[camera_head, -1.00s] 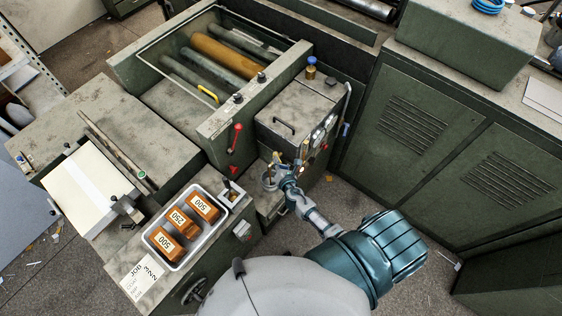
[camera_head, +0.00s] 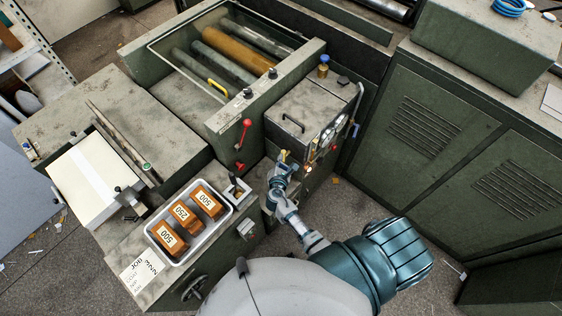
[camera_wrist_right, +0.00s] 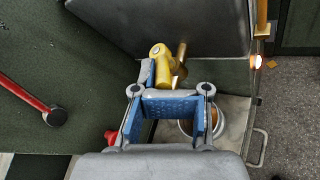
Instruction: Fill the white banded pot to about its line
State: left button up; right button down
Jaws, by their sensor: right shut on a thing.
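My right gripper (camera_head: 282,164) is at the front of the green tank beside the rollers. In the right wrist view its blue-padded fingers (camera_wrist_right: 168,104) are closed at a yellow tap handle (camera_wrist_right: 160,65), with a brass tap part (camera_wrist_right: 180,60) just beyond. The pot (camera_wrist_right: 188,127) stands below, mostly hidden behind the fingers; its pale rim and some brown inside show. Its band, line and fill level cannot be seen. In the head view my right gripper and wrist cover the pot. My left gripper is not in view.
A red-knobbed lever (camera_head: 246,124) stands on the machine left of the tank (camera_head: 303,108). A grey tray (camera_head: 169,259) holds orange blocks marked 500 and 250. Green cabinets (camera_head: 425,125) stand at the right. A metal loop handle (camera_wrist_right: 260,148) lies right of the pot.

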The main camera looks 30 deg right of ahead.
jog(key=shift+w+d+r, duration=0.2)
jog(key=shift+d+r, duration=0.1)
jog(key=shift+d, duration=0.1)
jog(key=c, duration=1.3)
grip_release()
jog(key=shift+o, duration=0.7)
jog(key=shift+f, duration=0.15)
jog(key=shift+d+f, duration=0.15)
jog(key=shift+f, duration=0.05)
jog(key=shift+s+a, duration=0.25)
jog(key=shift+a, duration=0.2)
jog(key=v, duration=1.1)
jog(key=shift+s+d+r, duration=0.1)
jog(key=shift+r, duration=0.05)
